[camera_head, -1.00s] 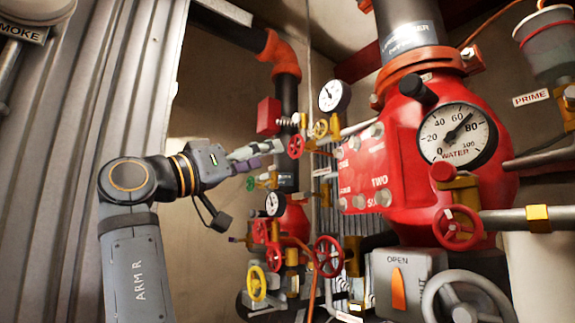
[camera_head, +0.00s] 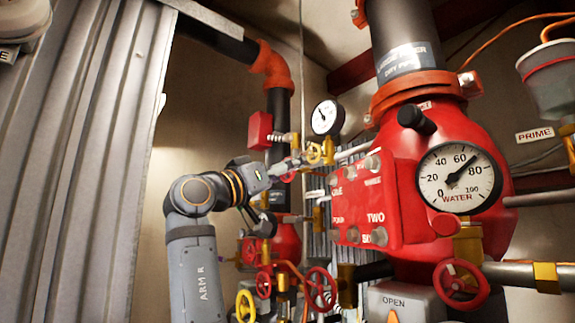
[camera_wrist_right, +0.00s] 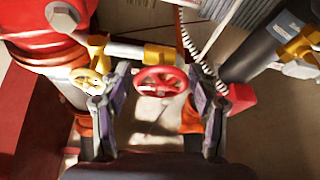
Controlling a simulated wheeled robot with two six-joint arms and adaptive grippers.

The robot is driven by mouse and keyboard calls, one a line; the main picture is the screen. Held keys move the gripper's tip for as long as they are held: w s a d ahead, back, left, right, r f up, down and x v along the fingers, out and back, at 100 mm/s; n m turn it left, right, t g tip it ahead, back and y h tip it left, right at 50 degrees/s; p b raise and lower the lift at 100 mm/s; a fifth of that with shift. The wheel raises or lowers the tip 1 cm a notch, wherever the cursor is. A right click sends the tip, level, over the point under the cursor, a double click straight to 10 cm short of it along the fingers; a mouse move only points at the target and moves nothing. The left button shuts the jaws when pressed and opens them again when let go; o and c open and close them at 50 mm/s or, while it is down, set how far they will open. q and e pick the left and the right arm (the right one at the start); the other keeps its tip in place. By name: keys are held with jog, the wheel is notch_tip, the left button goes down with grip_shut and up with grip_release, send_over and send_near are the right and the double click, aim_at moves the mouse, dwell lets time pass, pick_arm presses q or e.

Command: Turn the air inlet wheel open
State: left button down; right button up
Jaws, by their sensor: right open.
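In the right wrist view a red handwheel (camera_wrist_right: 160,81) shows between the two fingers of my right gripper (camera_wrist_right: 158,72). The gripper is open, with one finger on each side of the wheel, and I cannot tell whether they touch it. A yellow handwheel (camera_wrist_right: 92,80) is just left of the left finger. In the head view my right gripper (camera_head: 293,164) reaches the upper valves and mostly covers the red wheel. The yellow wheel (camera_head: 314,153) is close beside the fingertips. No label naming the air inlet is readable. My left gripper is out of view.
A small gauge (camera_head: 327,117) and a red box (camera_head: 260,131) are close to the gripper. Red wheels (camera_head: 320,288) and a yellow wheel (camera_head: 245,306) are lower down. The red water vessel (camera_head: 425,190) stands at the right. Corrugated metal (camera_head: 85,150) fills the left.

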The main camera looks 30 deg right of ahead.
jog(key=shift+c, duration=0.6)
jog(key=shift+w, duration=0.1)
jog(key=c, duration=0.8)
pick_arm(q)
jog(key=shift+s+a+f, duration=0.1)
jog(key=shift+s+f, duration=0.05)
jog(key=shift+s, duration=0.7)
